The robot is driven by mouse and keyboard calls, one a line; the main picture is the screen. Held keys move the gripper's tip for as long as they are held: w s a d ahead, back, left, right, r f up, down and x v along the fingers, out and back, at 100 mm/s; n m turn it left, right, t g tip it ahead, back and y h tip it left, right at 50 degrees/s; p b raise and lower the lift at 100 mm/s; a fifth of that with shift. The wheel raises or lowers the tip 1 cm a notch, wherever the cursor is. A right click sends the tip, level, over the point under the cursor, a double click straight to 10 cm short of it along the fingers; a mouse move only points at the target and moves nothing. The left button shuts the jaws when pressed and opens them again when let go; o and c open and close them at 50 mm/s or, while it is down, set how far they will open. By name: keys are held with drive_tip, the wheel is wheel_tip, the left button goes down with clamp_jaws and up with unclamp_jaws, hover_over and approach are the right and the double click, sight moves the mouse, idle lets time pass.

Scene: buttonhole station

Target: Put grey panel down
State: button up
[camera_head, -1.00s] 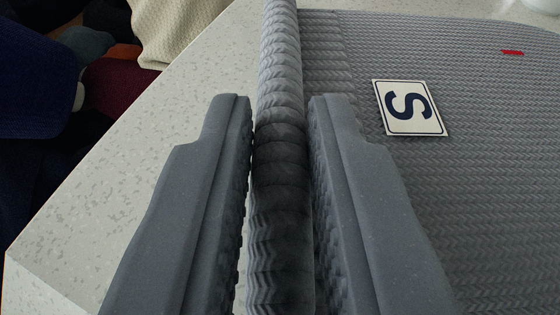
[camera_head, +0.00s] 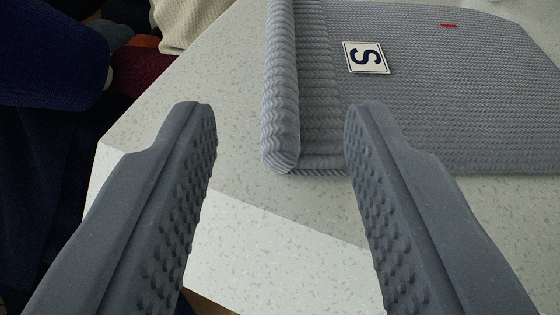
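The grey panel (camera_head: 440,90) lies flat on the speckled light table, with a rolled edge (camera_head: 281,90) along its left side. A white label with a dark "S" (camera_head: 366,57) and a small red mark (camera_head: 449,26) are on it. My gripper (camera_head: 280,112) is open and empty. Its fingers are spread wide, with the near end of the rolled edge beyond and between the fingertips. The right fingertip overlaps the panel's near edge in the picture; I cannot tell whether it touches. The panel's far right part runs out of the picture.
The table (camera_head: 215,70) has bare room to the left of the panel and in front of it. Its left edge and near edge drop off. Dark blue (camera_head: 50,55), maroon (camera_head: 143,73) and cream (camera_head: 188,22) fabrics lie beyond the left edge.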

drive_tip(key=shift+p+v, duration=0.5)
drive_tip(key=shift+v, duration=2.2)
drive_tip(key=d+r+y, duration=0.1)
drive_tip(key=d+r, duration=0.2)
drive_tip(key=r, duration=0.7)
drive_tip(key=s+d+r+y, duration=0.1)
drive_tip(key=d+r, duration=0.2)
drive_tip(key=r, duration=0.8)
drive_tip(key=d+r+y, duration=0.1)
drive_tip(key=d+r, duration=0.3)
drive_tip(key=r, duration=0.6)
drive_tip(key=s+d+r+h, duration=0.3)
drive_tip(key=s+d+r, duration=1.3)
drive_tip(key=s+r, duration=0.1)
drive_tip(key=shift+s+d+r+m+t+h, duration=0.2)
drive_tip(key=shift+s+r+m+t+h, duration=0.15)
drive_tip(key=shift+r, duration=0.2)
